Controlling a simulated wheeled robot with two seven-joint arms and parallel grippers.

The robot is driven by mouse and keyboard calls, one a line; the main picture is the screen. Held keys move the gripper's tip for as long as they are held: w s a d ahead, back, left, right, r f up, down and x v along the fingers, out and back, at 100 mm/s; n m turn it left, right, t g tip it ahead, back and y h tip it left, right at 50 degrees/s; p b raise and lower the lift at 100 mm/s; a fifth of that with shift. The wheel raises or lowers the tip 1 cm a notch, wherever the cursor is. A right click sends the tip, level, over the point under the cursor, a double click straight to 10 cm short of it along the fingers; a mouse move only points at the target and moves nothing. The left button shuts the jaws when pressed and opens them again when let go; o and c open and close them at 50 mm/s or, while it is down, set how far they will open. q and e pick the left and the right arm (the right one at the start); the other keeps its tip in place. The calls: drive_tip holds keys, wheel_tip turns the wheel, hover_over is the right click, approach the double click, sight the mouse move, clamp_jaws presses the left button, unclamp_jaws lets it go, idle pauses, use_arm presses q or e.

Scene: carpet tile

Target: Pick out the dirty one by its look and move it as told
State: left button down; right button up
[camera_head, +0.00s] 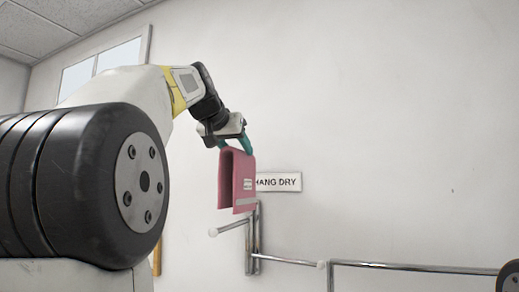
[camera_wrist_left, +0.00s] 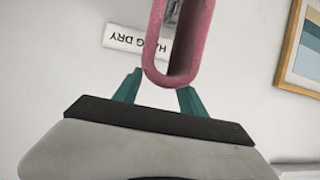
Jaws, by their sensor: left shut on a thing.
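A pink folded cloth (camera_head: 237,182) hangs in my left gripper (camera_head: 240,142), with its two layers draped down and a small pale label on its face. The gripper's teal fingers are shut on the cloth's upper part. In the left wrist view, the cloth (camera_wrist_left: 158,60) shows as a folded loop between the teal fingers of my left gripper (camera_wrist_left: 158,88). The cloth is in front of a wall sign reading HANG DRY (camera_head: 279,182) and covers part of it. My right gripper does not show.
A metal rail with short arms (camera_head: 254,240) is on the wall below the cloth, and a longer chrome bar (camera_head: 415,268) runs to the right. A framed picture (camera_wrist_left: 303,48) hangs on the wall. The upper wall is clear.

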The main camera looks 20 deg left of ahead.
use_arm(q)
drive_tip(key=shift+a, duration=0.8)
drive_tip(key=shift+f, duration=9.2)
drive_tip(key=c, duration=0.6)
unclamp_jaws()
